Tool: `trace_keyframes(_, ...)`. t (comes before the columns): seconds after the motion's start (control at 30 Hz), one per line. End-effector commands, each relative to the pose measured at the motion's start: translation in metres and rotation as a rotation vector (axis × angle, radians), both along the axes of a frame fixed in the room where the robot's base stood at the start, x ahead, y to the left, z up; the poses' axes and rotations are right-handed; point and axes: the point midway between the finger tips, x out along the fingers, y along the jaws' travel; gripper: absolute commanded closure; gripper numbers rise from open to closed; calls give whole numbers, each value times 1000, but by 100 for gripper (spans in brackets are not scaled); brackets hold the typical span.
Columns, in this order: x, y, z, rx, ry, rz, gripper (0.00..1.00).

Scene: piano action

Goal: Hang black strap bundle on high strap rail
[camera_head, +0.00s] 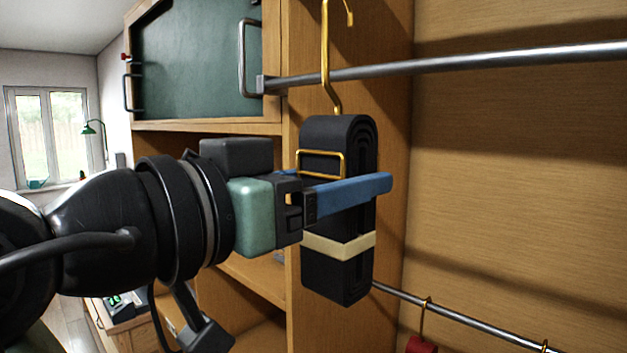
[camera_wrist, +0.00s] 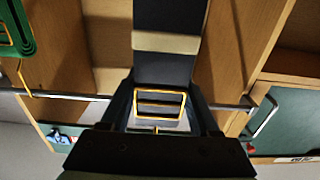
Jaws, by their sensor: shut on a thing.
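The black strap bundle (camera_head: 338,280) is a tall folded loop with a cream band, a brass buckle and a brass hook (camera_head: 326,45) at its top. The bundle is upright. The high strap rail (camera_head: 480,62) is a grey metal bar crossing behind the hook's stem. The hook's tip shows above the rail, but its top is cut off by the frame. In the wrist view, the bundle (camera_wrist: 167,65) lies between both fingers.
A green cabinet door (camera_head: 190,60) with a metal handle (camera_head: 243,60) is beside the rail's left end. A lower rail (camera_head: 460,325) carries brass hooks and a red item (camera_head: 420,345). A green bundle (camera_wrist: 12,35) is at the wrist view's left edge. The right wooden panel is bare.

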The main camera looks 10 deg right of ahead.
Motion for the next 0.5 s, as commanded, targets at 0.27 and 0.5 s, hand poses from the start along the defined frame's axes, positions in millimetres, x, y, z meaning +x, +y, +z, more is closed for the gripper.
trace_keyframes(0.27,14,-19,1,-1,0,-2,100)
trace_keyframes(0.5,26,-34,1,0,0,-1,100)
